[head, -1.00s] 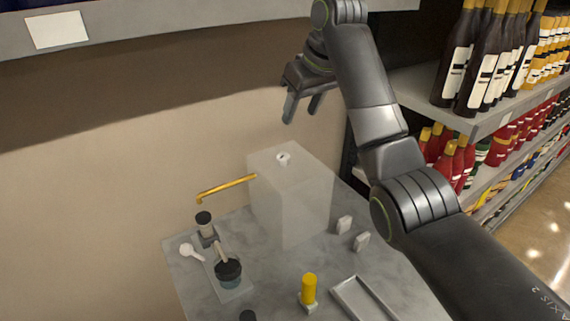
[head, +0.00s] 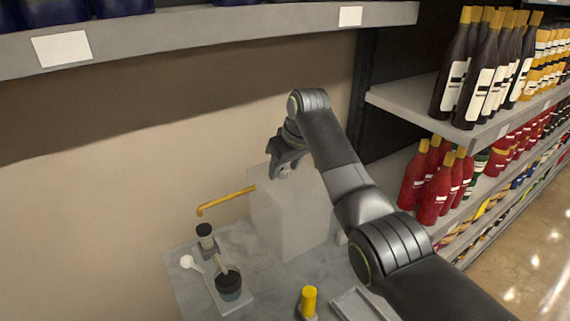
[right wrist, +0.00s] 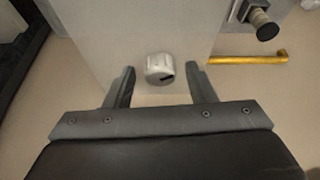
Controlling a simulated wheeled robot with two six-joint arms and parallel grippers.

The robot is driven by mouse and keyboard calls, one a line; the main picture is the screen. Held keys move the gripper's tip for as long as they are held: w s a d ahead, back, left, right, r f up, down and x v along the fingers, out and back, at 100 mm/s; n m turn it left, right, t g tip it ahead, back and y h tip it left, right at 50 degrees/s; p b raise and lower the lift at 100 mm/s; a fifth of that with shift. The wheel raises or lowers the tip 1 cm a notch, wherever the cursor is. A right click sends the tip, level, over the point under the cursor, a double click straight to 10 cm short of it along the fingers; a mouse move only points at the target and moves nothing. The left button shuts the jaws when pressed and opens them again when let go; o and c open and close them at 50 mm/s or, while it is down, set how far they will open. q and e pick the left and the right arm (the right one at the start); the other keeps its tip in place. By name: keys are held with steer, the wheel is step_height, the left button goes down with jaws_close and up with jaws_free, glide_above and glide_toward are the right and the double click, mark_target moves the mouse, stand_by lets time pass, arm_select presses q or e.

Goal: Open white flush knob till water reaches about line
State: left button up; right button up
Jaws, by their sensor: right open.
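The white flush knob (right wrist: 159,69) shows in the right wrist view, on top of the pale translucent tank (right wrist: 102,30). It has a dark mark on one side. My right gripper (right wrist: 161,85) is open, with one finger on each side of the knob; I cannot tell whether they touch it. In the head view my right gripper (head: 283,172) is over the top of the tank (head: 292,218) and hides the knob. I cannot make out a water level or a line on the tank. My left gripper is not in view.
A yellow pipe (head: 227,200) sticks out left of the tank. A pump with black caps (head: 228,283) and a white spoon-like piece (head: 190,263) are at the table's left. A yellow-topped part (head: 309,300) and a tray (head: 362,304) are in front. Bottle shelves stand right.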

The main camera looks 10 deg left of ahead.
steer(key=shift+f, duration=0.1)
steer(key=c, duration=1)
steer(key=shift+o, duration=0.2)
steer(key=shift+a, duration=0.1)
steer(key=m+p, duration=0.1)
steer(key=m+h+p, duration=0.1)
steer(key=m+p, duration=0.1)
steer(key=shift+s+r+t+p, duration=0.1)
steer(key=shift+r+t+p, duration=0.2)
steer(key=shift+t, duration=0.1)
steer(key=shift+a+f+m+h+p, duration=0.1)
steer(key=shift+m+h+p, duration=0.2)
steer(key=shift+m+p, duration=0.55)
steer(key=shift+f+m+t+p, duration=0.1)
steer(key=shift+m+t+p, duration=0.35)
steer(key=shift+m, duration=0.3)
